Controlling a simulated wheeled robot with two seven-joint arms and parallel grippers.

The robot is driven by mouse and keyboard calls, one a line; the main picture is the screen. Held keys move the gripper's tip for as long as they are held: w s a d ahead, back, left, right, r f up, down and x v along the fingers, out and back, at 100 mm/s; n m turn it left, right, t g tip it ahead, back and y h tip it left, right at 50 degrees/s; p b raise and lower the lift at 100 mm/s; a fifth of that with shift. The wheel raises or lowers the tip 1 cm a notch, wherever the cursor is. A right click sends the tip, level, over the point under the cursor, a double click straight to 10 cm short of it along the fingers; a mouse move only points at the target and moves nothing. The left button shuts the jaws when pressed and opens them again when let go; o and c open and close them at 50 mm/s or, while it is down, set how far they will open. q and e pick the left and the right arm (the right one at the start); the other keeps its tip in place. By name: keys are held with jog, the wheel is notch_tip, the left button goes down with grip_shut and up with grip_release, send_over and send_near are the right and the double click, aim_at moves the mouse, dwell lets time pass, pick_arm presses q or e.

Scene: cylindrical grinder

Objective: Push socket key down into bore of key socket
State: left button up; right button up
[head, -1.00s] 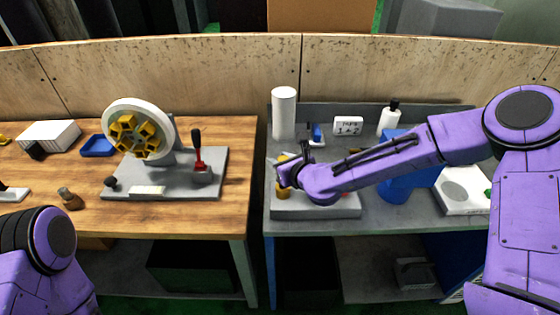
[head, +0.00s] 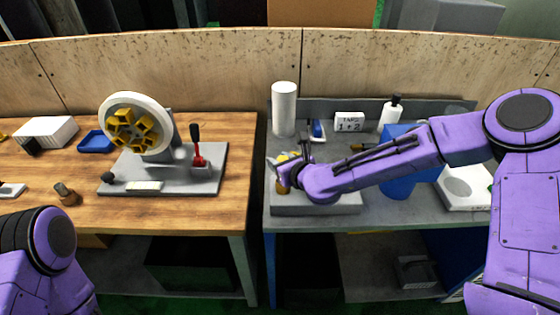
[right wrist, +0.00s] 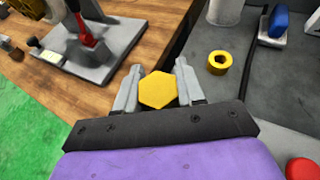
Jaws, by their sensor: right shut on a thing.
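My right gripper (head: 279,174) is low over the grey block (head: 320,205) at the left of the right-hand bench. In the right wrist view, the right gripper (right wrist: 158,80) is shut on a yellow hexagonal piece (right wrist: 158,90), which I take to be the socket key. My left gripper is out of view.
A yellow ring (right wrist: 219,63) lies on grey beyond the fingers, with a red round thing (right wrist: 302,168) at lower right. A white cylinder (head: 284,108) and blue bin (head: 398,175) stand nearby. The left bench holds a wheel fixture (head: 137,127) with a red-black handle (head: 197,148).

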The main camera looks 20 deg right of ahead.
jog(key=shift+f+b, duration=1)
jog(key=shift+f, duration=0.15)
jog(key=o, duration=1.2)
jog(key=b+v, duration=0.1)
jog(key=v, duration=0.9)
jog(key=shift+s+r, duration=0.1)
jog(key=shift+s, duration=0.2)
